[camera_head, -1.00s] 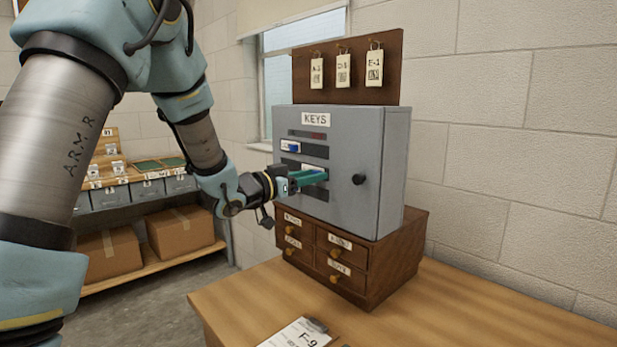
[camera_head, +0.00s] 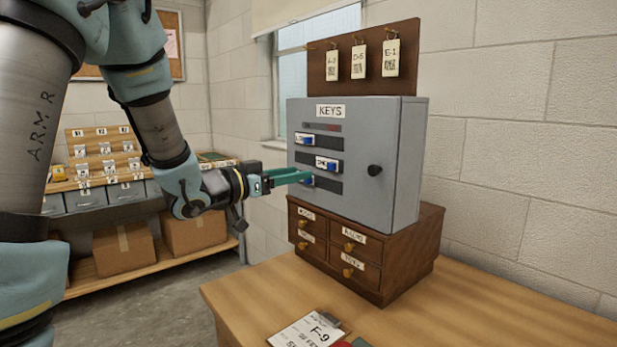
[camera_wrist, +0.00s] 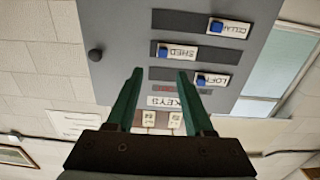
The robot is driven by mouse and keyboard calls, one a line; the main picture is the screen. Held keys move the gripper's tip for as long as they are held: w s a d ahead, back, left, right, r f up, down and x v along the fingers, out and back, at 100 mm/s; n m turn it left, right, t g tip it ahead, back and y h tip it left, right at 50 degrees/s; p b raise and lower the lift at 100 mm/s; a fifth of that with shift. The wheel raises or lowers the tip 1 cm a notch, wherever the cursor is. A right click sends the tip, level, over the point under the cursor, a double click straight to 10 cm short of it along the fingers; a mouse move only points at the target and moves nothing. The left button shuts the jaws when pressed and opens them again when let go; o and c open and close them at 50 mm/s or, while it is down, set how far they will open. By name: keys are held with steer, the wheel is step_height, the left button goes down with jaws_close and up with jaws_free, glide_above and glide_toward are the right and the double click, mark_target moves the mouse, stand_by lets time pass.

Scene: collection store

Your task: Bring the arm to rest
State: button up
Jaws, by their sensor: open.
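My gripper (camera_head: 298,176) has green fingers that are apart and empty. In the head view it points at the front of the grey key cabinet (camera_head: 388,130), overlapping the lowest slot. In the wrist view, which is upside down, both fingertips (camera_wrist: 160,74) stand in front of the cabinet with nothing between them. The cabinet has three slots with blue-knobbed sliders: LOFT (camera_wrist: 212,80) on top, SHED (camera_wrist: 178,51) in the middle and CELLAR (camera_wrist: 230,28) at the bottom. SHED sits to the right in the head view, the others to the left. The fingers partly hide the bottom slider there.
The cabinet stands on a brown drawer chest (camera_head: 420,240) on a wooden table (camera_head: 480,305). A clipboard marked F-9 (camera_head: 308,331) lies at the front. Tags hang on a board (camera_head: 405,45) above. Shelves with cardboard boxes (camera_head: 125,248) stand at left. The table's right side is clear.

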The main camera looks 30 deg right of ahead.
steer(key=shift+s+a, duration=0.15)
steer(key=shift+a, duration=0.4)
steer(key=w+a+f+n+t+y, duration=0.2)
steer(key=w+a+f+n+y, duration=0.15)
steer(key=a, duration=0.35)
steer(key=w+a+f+n+t+y+p, duration=0.1)
steer(key=w+a+f+n+t+y, duration=0.15)
steer(key=a+f+y, duration=0.4)
steer(key=w+a+f+n+t+y, duration=0.1)
steer(key=w+a+n+y, duration=0.2)
steer(key=a, duration=0.6)
steer(key=s+a+f+n+g+y, duration=0.2)
steer(key=s+a+f+g, duration=0.1)
steer(key=s+a, duration=0.3)
steer(key=s+a+f+n+g+y, duration=0.2)
steer(key=s+a, duration=0.5)
steer(key=s, duration=0.4)
steer(key=shift+f+n+g+p, duration=0.45)
steer(key=shift+n+g, duration=0.35)
steer(key=shift+g, duration=0.35)
steer(key=shift+w, duration=0.1)
